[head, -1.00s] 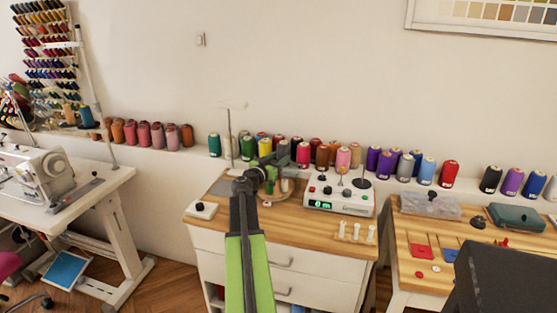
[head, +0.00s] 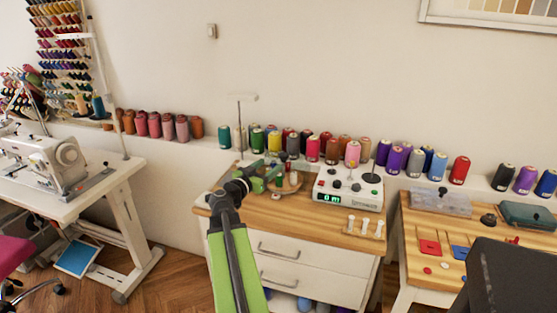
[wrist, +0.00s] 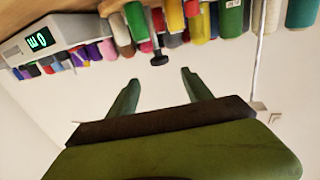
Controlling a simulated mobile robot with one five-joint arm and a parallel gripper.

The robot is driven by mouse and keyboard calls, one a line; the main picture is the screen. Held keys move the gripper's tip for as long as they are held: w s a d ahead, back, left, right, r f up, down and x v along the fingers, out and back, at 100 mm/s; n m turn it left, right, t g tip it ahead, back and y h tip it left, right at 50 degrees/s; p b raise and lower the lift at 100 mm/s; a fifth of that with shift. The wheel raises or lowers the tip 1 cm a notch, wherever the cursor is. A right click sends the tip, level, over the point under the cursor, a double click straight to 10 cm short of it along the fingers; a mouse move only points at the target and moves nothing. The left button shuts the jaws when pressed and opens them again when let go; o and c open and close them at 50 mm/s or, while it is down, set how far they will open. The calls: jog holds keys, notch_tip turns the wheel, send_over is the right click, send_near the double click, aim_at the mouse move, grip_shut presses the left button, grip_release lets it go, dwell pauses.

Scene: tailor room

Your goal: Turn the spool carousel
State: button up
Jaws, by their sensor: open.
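A round wooden disc (head: 291,184), which looks like the spool carousel, sits on the wooden cabinet top (head: 262,213) left of the winding machine (head: 347,188). My gripper (head: 270,176) is at the disc's left side and partly covers it in the head view; I cannot tell whether it touches. In the wrist view, which is upside down, my gripper (wrist: 160,92) has its two green fingers wide apart with nothing between them. A black knob (wrist: 158,59) shows beyond the fingertips, with several coloured spools behind it.
A thin pole stand (head: 240,125) rises behind my gripper. Several spools line the wall ledge (head: 210,145). White pegs (head: 365,228) stand at the cabinet's right front. A sewing table (head: 90,190) is at left and another worktable (head: 412,235) at right.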

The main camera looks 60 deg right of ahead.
jog(key=a, duration=0.3)
jog(key=shift+w+a, duration=0.1)
jog(key=shift+w, duration=0.15)
